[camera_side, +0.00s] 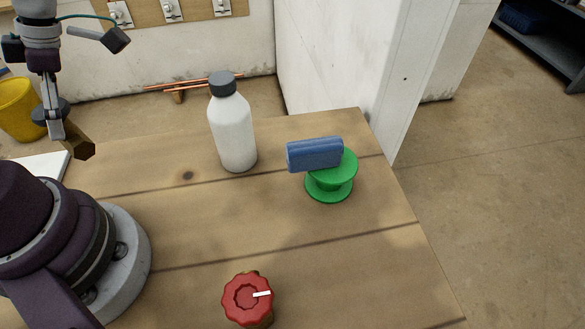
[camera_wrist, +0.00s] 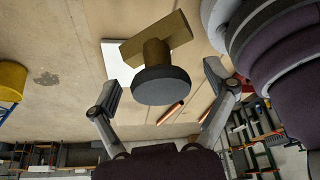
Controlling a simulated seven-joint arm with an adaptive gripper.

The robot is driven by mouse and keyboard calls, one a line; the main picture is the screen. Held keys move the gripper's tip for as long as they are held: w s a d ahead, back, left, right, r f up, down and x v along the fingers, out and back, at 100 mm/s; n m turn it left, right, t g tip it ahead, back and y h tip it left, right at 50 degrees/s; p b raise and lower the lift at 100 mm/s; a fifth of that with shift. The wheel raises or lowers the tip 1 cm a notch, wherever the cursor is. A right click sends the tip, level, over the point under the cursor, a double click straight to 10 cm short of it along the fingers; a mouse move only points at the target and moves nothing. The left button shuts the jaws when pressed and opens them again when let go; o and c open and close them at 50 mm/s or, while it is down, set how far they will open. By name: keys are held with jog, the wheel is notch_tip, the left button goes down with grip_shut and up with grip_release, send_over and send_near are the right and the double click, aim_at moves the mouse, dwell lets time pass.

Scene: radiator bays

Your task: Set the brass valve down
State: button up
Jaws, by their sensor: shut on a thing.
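The brass valve (camera_wrist: 158,42) has a brass cross-piece and stem with a round dark grey knob (camera_wrist: 161,86). In the wrist view it is between the two fingers of my gripper (camera_wrist: 165,87). In the side view my gripper (camera_side: 56,122) is at the far left, shut on the valve, whose brass end (camera_side: 82,148) points down to the right. The valve is held in the air near the left part of the wooden table. The fingers hide part of it in the side view.
A white flat panel (camera_side: 42,167) lies at the table's left, partly hidden. A white bottle (camera_side: 233,130) with a grey cap, a blue block (camera_side: 315,154) on a green spool (camera_side: 330,187) and a red knob (camera_side: 247,297) stand on the table (camera_side: 300,250). A yellow bucket (camera_side: 18,110) is behind.

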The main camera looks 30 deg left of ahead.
jog(key=shift+n, duration=0.4)
jog(key=f, duration=0.8)
jog(key=shift+s, duration=0.3)
jog(key=o, duration=1)
jog(key=shift+f, duration=0.1)
jog(key=shift+o, duration=0.2)
jog(key=v, duration=1.2)
jog(key=w+d+r+m+t+h, duration=0.1)
jog(key=d+m+t, duration=0.4)
jog(key=m, duration=1.1)
jog(key=w+d+r+m+t, duration=0.1)
jog(key=d+r+m+t, duration=0.3)
jog(key=m, duration=1.2)
jog(key=shift+d+t+h, duration=0.4)
jog(key=shift+d, duration=0.45)
